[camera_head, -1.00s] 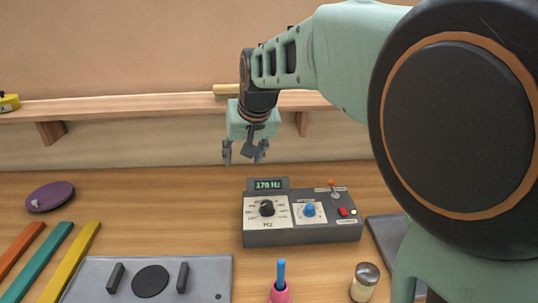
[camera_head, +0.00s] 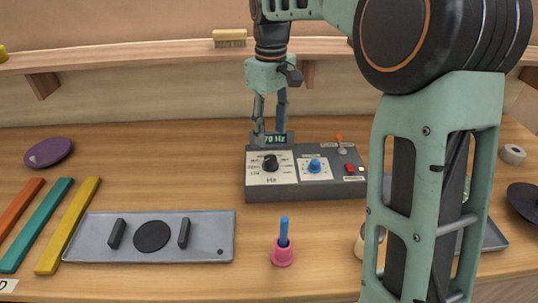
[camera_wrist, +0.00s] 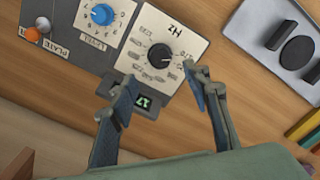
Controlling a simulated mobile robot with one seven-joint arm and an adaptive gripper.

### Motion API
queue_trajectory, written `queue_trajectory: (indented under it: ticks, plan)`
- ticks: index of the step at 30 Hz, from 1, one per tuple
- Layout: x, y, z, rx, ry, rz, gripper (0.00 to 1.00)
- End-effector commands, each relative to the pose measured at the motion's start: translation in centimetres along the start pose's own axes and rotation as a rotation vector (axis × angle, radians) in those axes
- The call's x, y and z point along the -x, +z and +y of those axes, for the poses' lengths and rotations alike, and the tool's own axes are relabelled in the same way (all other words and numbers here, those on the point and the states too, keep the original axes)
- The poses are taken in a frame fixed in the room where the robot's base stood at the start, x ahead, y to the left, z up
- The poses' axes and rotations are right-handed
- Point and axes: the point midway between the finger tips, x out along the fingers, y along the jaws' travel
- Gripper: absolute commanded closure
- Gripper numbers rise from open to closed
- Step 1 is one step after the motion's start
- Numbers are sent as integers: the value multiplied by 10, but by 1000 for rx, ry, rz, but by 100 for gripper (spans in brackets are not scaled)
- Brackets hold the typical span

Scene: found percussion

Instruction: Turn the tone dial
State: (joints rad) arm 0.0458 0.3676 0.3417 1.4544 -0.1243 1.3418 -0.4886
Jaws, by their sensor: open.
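The tone device is a grey box (camera_head: 300,191). Its black dial (camera_head: 270,163) sits on a white panel marked Hz; the dial also shows in the wrist view (camera_wrist: 160,55). A blue knob (camera_head: 314,166) marked LEVEL is to its right. My gripper (camera_head: 270,137) points down with its fingers spread, just behind and above the black dial, near the green display. In the wrist view the two fingertips (camera_wrist: 163,80) are on either side of the dial's near edge, apart from it.
A red button (camera_head: 349,168) and an orange-tipped lever (camera_head: 339,140) stand on the box's right. A pink cup with a blue stick (camera_head: 283,252) and a grey tray (camera_head: 90,240) are in front. My arm hides the right side. A shelf (camera_head: 150,56) runs behind.

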Motion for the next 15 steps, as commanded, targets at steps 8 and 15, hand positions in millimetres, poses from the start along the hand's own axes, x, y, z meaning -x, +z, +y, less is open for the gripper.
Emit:
queue_trajectory:
  ticks: [8, 15]
  plan:
    - [-55, 1, 0, -2, -2, -2, 56]
    - [-82, 0, 0, -3, 0, 0, 56]
